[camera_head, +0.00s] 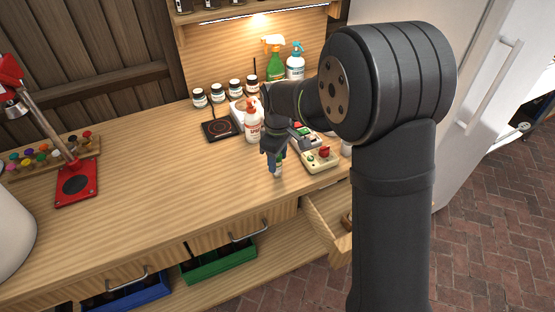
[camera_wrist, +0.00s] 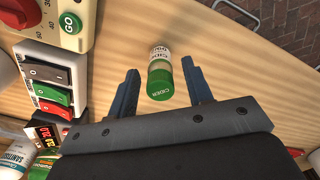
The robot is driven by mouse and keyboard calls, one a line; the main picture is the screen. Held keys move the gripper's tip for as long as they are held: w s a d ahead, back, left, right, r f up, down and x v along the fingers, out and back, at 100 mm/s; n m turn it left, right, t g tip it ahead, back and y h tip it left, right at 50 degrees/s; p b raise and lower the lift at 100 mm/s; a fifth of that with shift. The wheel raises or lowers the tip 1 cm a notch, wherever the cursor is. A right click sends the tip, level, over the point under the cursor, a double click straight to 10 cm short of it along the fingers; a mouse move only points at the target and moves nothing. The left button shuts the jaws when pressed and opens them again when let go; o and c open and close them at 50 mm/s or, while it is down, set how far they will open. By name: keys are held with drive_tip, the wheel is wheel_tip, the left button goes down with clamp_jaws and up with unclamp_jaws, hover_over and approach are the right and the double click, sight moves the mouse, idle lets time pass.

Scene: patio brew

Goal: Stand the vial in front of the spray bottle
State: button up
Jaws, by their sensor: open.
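The vial (camera_wrist: 160,72) has a green cap marked CIDER and a white label. It appears to stand upright on the wooden counter. My gripper (camera_wrist: 161,78) is open, with one finger on each side of the vial and gaps between. In the head view the gripper (camera_head: 273,160) is low over the counter, and the vial (camera_head: 278,170) shows partly below it. A green spray bottle (camera_head: 274,66) with a yellow-orange trigger stands at the back. A white spray bottle (camera_head: 295,68) with a blue trigger stands beside it. A white bottle (camera_head: 253,124) with a red top stands nearer.
A timer box (camera_head: 320,159) with a red knob and a switch box (camera_wrist: 48,82) stand close to the gripper. A black hot plate (camera_head: 220,129) and several small jars (camera_head: 217,95) are behind left. An open drawer (camera_head: 325,222) juts out at front right. The counter's left middle is clear.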

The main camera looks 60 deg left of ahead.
wheel_tip(320, 180, up, 11)
drive_tip(key=shift+r, duration=0.2)
drive_tip(key=shift+f, duration=0.15)
wheel_tip(320, 180, down, 12)
drive_tip(key=shift+r, duration=2)
drive_tip(key=shift+f, duration=0.1)
